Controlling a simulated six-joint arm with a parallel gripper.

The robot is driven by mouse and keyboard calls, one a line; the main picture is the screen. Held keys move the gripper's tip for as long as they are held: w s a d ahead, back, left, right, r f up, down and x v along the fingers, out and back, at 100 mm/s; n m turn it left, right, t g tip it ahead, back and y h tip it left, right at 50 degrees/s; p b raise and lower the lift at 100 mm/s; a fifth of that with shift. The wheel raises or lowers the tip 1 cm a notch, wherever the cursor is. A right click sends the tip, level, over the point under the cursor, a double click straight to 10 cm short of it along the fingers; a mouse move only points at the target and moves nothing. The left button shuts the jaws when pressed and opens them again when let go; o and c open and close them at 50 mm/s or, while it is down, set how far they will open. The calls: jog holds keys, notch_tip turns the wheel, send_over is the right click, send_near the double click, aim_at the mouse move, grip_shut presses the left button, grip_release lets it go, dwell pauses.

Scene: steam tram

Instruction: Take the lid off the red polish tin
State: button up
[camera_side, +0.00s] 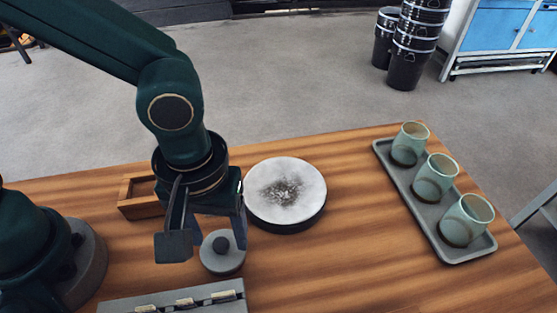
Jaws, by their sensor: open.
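No tin with a red body shows in the side view. A small round grey lid-like disc (221,262) with a dark knob on top sits on the wooden table, just below and to the right of my gripper. I cannot tell whether it rests on a tin. Whether the fingers touch the disc is unclear.
A wide round pale-topped, dark-sided thing (306,182) stands right of my gripper. A small wooden box (139,209) is partly behind my gripper. A grey holder (225,298) lies at the front edge. A grey tray (421,217) with three glasses is at right. Table between is clear.

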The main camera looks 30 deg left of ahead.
jog(key=shift+f, duration=0.75)
grip_shut()
jog(key=shift+r, duration=0.1)
